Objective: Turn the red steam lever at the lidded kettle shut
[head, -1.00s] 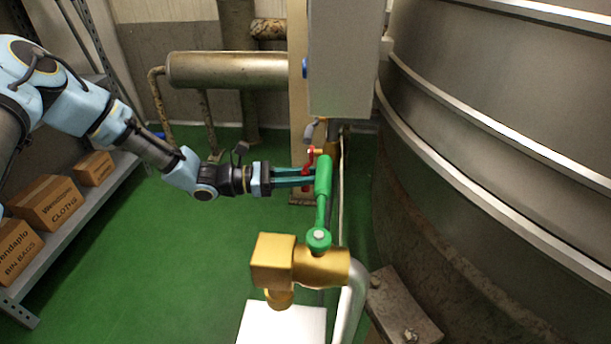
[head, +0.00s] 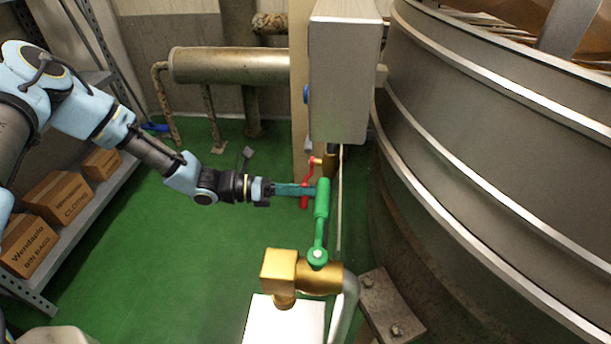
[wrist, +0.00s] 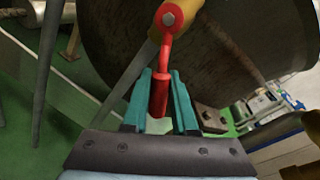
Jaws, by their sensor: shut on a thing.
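The red steam lever (head: 304,202) hangs from a brass fitting below the grey box, its handle pointing down. In the wrist view the red lever (wrist: 160,95) runs from a bolted hub at the top to a thick grip between my two teal fingers. My gripper (head: 303,189) comes in from the left and is shut on this grip; the wrist view also shows my gripper (wrist: 162,92). The large steel kettle (head: 470,150) stands to the right. Its top is mostly out of frame, so I cannot tell whether it is lidded.
A green lever (head: 322,200) on a brass valve (head: 310,278) stands nearer, just right of my fingertips. The grey box (head: 340,80) hangs above them. A shelf with cardboard boxes (head: 60,195) is at the left. The green floor (head: 190,270) between is open.

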